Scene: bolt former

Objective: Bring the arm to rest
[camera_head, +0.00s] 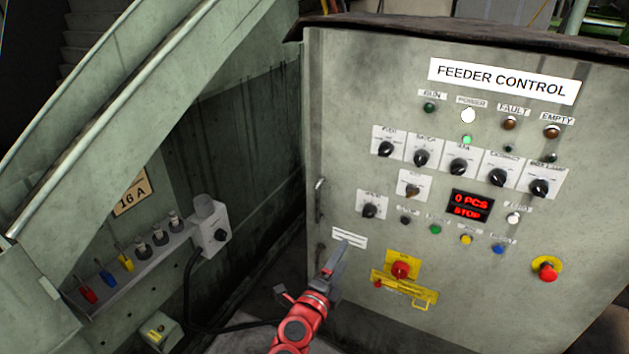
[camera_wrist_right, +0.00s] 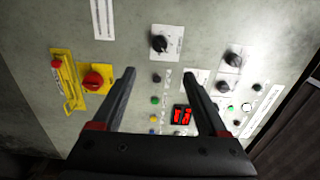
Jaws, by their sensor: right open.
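My right gripper (camera_head: 335,268) is in front of the lower left part of the feeder control cabinet (camera_head: 345,150). In the right wrist view the two dark fingers of this gripper (camera_wrist_right: 165,95) stand apart with nothing between them. Behind the fingers the panel shows its red display (camera_wrist_right: 182,115) and a red knob on a yellow plate (camera_wrist_right: 93,80). I cannot tell how far the fingertips are from the panel. The red arm comes up from the bottom edge in the head view. My left gripper is not in view.
The cabinet carries several rotary switches, lamps and buttons, a red display (camera_head: 469,206) and a red emergency button (camera_head: 547,268). Dark floor lies between.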

